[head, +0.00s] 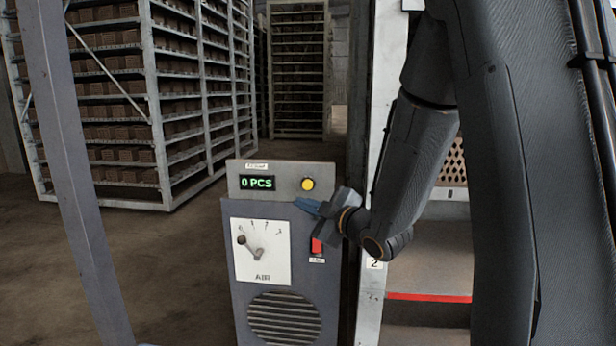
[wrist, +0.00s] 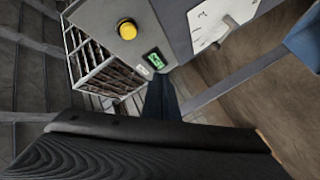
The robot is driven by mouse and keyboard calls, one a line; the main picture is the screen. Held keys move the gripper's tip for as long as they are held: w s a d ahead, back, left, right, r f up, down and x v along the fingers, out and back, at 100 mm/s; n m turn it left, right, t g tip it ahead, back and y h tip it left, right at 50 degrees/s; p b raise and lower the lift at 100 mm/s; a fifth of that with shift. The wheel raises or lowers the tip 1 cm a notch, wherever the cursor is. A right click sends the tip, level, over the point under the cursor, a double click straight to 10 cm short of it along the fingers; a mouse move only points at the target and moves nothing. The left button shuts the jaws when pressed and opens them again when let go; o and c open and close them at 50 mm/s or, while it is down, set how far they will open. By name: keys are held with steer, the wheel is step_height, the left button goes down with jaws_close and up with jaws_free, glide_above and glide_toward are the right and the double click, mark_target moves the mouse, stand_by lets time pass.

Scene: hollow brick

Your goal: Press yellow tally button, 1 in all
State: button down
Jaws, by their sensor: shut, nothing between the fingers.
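The yellow tally button (head: 307,184) is a round button on the top panel of a grey control cabinet (head: 285,290). It sits right of a green display (head: 257,183) that reads "0 PCS". My gripper (head: 308,206) is shut and empty, with its blue fingertips just below the button in the head view. I cannot tell the exact gap between them. In the wrist view the yellow button (wrist: 127,29) shows whole and uncovered at the upper left, apart from my dark fingers (wrist: 160,95). The display (wrist: 154,60) is close to the fingertips in that view.
Below the button panel are an AIR dial plate with a lever (head: 255,245) and a red switch (head: 317,245) close under my gripper. A grey post (head: 75,150) stands at the left. Racks of bricks (head: 110,100) stand behind. Open floor lies left of the cabinet.

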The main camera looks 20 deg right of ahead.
mark_target(310, 189)
steer(key=shift+r, duration=0.3)
steer(key=shift+w+d+b, duration=0.1)
steer(key=shift+w+d, duration=0.5)
steer(key=shift+w, duration=0.75)
steer(key=shift+w+d+b, duration=0.15)
steer(key=shift+w+d, duration=0.4)
steer(key=shift+w, duration=0.8)
steer(key=shift+w+d+b, duration=0.1)
steer(key=shift+w+d, duration=0.5)
steer(key=shift+w, duration=0.75)
steer(key=shift+w+d, duration=0.15)
steer(key=shift+w, duration=0.2)
steer(key=shift+w+d+b, duration=0.2)
steer(key=shift+w+b, duration=0.1)
steer(key=shift+w, duration=0.15)
steer(key=shift+s+a, duration=0.35)
steer(key=shift+s, duration=0.5)
